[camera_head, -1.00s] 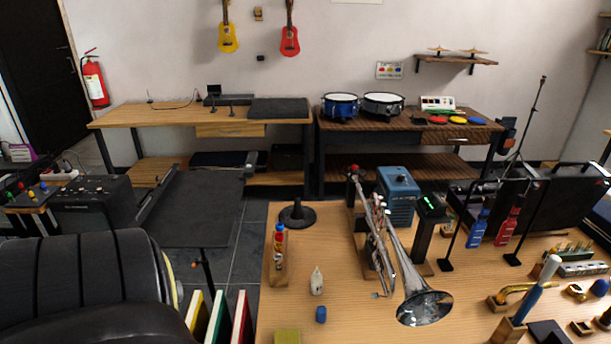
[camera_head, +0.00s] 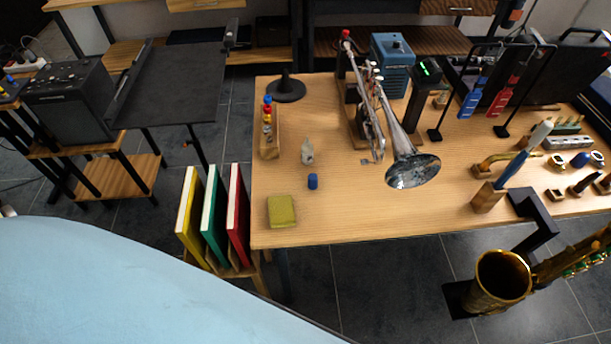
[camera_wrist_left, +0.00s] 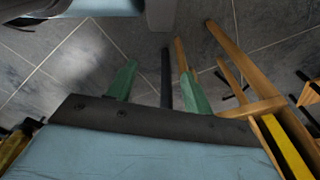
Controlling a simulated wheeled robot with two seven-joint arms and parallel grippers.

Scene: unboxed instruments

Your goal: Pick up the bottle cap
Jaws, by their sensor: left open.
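A small blue cap (camera_head: 313,181) stands on the wooden table in the head view, in front of a small pale bottle (camera_head: 307,151). It looks like the bottle cap, and nothing covers it. My left gripper (camera_wrist_left: 160,88) shows only in the left wrist view. Its two green fingertips are wide apart with nothing held between them. It is over the dark tiled floor near wooden legs, away from the cap. The cap is not in the wrist view. My right gripper is in neither view.
On the wooden table (camera_head: 350,222), a yellow-green block (camera_head: 282,211) lies left of the cap and a trumpet (camera_head: 412,168) stands to its right. Upright coloured books (camera_head: 214,215) stand at the table's left side. A brass saxophone (camera_head: 502,280) stands before the table.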

